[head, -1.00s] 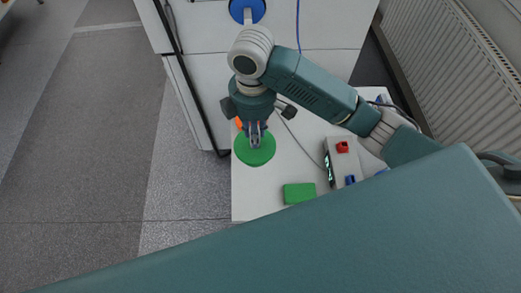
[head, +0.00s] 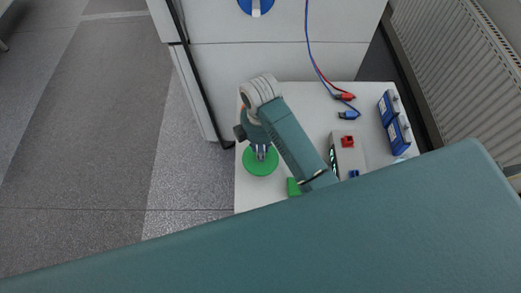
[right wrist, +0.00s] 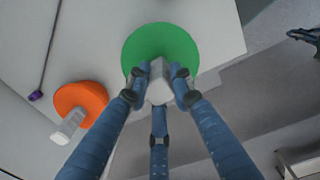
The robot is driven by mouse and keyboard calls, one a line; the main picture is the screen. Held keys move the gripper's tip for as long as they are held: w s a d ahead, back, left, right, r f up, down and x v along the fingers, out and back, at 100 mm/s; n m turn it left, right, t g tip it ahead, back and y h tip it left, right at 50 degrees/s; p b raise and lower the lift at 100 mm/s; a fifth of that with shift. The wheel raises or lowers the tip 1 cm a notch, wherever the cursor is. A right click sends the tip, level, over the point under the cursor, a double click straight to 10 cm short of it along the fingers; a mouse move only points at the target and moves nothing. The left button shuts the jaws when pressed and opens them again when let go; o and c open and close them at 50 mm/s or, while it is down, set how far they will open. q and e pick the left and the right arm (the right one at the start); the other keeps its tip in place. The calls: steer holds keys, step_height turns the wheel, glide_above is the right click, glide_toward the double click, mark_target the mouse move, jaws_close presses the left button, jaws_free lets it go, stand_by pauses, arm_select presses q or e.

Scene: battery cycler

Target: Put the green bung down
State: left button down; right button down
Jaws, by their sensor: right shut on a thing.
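The green bung (head: 261,165) is a round green disc with a pale grey handle (right wrist: 158,83). In the head view it is at the left side of the white bench top (head: 244,190). My right gripper (head: 261,150) is above it; in the right wrist view (right wrist: 158,80) its blue fingers are shut on the handle. The green disc (right wrist: 160,42) shows beyond the fingertips, over the white surface near its edge. I cannot tell whether it touches the surface. My left gripper is not in view.
An orange bung (right wrist: 82,98) lies beside the green one. A grey box (head: 347,153) with red and blue sockets, blue batteries (head: 398,135) and red and blue plugs (head: 347,97) are to the right. A green block (head: 293,187) is partly covered. A blue bung (head: 256,5) is at the cabinet.

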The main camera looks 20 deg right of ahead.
steer(key=shift+a+f, duration=0.1)
steer(key=shift+f, duration=0.7)
steer(key=c, duration=1.5)
jaws_free()
